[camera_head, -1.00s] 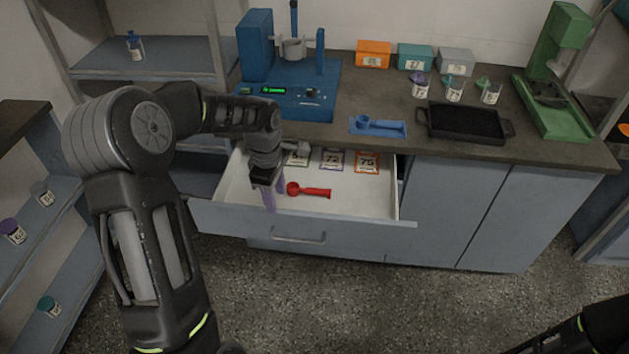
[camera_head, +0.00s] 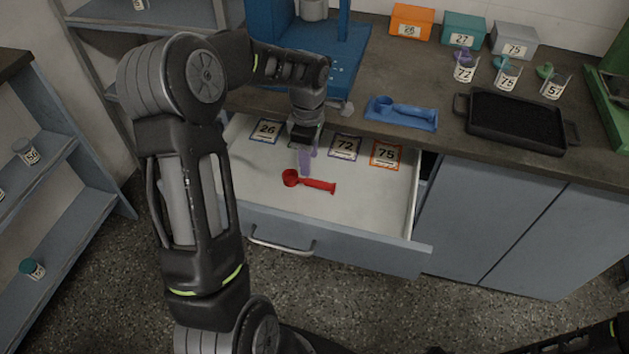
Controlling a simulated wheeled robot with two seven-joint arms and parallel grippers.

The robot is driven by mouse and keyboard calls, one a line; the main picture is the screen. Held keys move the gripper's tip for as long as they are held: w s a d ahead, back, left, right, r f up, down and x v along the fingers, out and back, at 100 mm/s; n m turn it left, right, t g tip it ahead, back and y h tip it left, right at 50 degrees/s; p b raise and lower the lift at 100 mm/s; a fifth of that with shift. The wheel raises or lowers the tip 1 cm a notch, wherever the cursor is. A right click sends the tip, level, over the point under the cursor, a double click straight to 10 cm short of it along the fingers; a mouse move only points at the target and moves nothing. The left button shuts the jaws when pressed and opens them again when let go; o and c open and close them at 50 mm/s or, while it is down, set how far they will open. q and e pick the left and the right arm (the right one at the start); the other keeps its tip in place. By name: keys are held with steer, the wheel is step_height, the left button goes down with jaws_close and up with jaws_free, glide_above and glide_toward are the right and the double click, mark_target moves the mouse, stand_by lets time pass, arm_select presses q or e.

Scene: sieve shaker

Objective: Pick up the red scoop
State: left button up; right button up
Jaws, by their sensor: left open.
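The red scoop (camera_head: 310,182) lies on the white floor of the open drawer (camera_head: 375,212), its bowl to the left and its handle to the right. My left gripper (camera_head: 306,168) points down into the drawer, just behind the scoop's bowl in the picture. Its purple fingers are open and hold nothing. The fingertips look close to the scoop, but I cannot tell their height above the drawer floor. My right gripper is out of view; only part of the right arm shows at the bottom right corner.
Number cards, such as the orange-edged 75 card (camera_head: 386,154), lie at the back of the drawer. On the counter above are a blue scoop on its holder (camera_head: 401,113), a black tray (camera_head: 516,122), small cups and coloured boxes. The blue machine (camera_head: 318,50) stands behind my left arm.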

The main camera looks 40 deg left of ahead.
mark_target(309, 179)
arm_select(q)
steer(key=shift+r, duration=0.1)
steer(key=shift+f, duration=1.35)
steer(key=shift+f, duration=0.1)
step_height(309, 179, down, 5)
steer(key=shift+s+f, duration=0.1)
steer(key=shift+c, duration=0.5)
jaws_close()
